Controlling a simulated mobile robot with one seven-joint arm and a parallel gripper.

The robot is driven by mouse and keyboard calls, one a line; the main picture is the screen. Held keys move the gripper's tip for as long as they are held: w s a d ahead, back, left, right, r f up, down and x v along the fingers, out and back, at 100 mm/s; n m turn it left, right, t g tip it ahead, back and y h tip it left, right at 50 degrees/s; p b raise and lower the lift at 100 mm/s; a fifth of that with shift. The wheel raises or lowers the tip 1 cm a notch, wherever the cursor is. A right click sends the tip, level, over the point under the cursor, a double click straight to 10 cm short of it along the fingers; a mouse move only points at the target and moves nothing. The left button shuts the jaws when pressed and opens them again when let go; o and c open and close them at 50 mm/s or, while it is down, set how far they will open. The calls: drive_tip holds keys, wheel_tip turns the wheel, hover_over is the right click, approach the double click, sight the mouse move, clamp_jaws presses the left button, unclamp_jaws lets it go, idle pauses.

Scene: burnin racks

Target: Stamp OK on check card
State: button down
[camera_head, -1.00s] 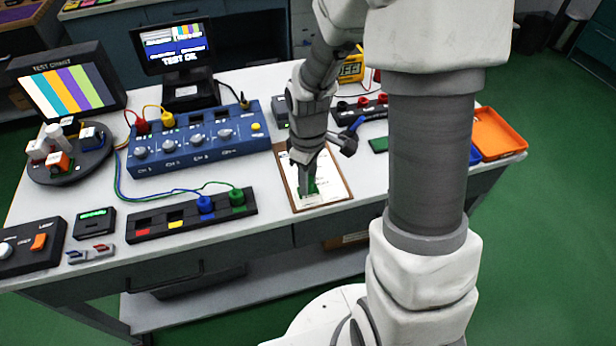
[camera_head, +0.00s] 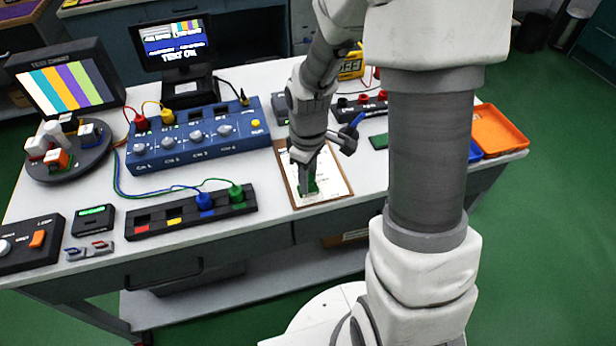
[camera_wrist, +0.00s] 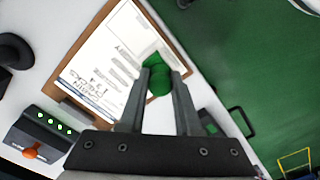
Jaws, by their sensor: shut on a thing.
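The check card (camera_head: 334,184) is a white printed sheet on a brown clipboard (camera_head: 294,202), lying on the white bench. My gripper (camera_head: 306,184) points down over the clipboard. In the wrist view my gripper (camera_wrist: 160,82) is shut on a green stamp (camera_wrist: 157,66). The stamp is at the card's edge, close over or on the sheet; I cannot tell whether it touches. Its underside is hidden.
A blue channel box (camera_head: 195,140) and a black socket strip (camera_head: 190,212) with blue and green plugs are left of the clipboard. A rotary tray (camera_head: 68,165) with several stamps is far left. An orange tray (camera_head: 500,132) is at right.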

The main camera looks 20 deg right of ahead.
drive_tip(key=shift+f+b, duration=0.3)
drive_tip(key=shift+f, duration=0.2)
idle(1.1)
drive_tip(key=shift+r, duration=0.1)
wheel_tip(320, 180, up, 7)
drive_tip(key=p, duration=0.6)
